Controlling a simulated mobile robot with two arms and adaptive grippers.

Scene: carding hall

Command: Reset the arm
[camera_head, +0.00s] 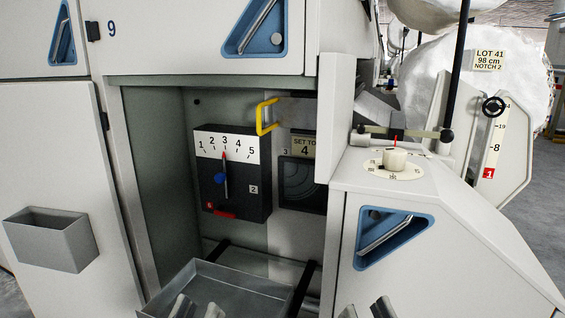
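A black box (258,197) with a white scale (231,146) numbered 1 to 5 is mounted in the open recess. Its slim arm has a red tip at about 3 and a blue knob (220,178) lower down. A red tab (219,213) sits at the box's lower edge. A yellow handle (265,116) stands out above the box. My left gripper (198,309) shows only fingertips, apart and empty, over the grey tray. My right gripper (366,310) also shows only fingertips, apart, before the right-hand housing.
A grey tray (211,277) stands low in front of the recess. An open panel edge (338,120) bounds the recess at right. A white dial knob (395,159) sits on the right housing (470,234). A grey bin (50,239) hangs on the left door.

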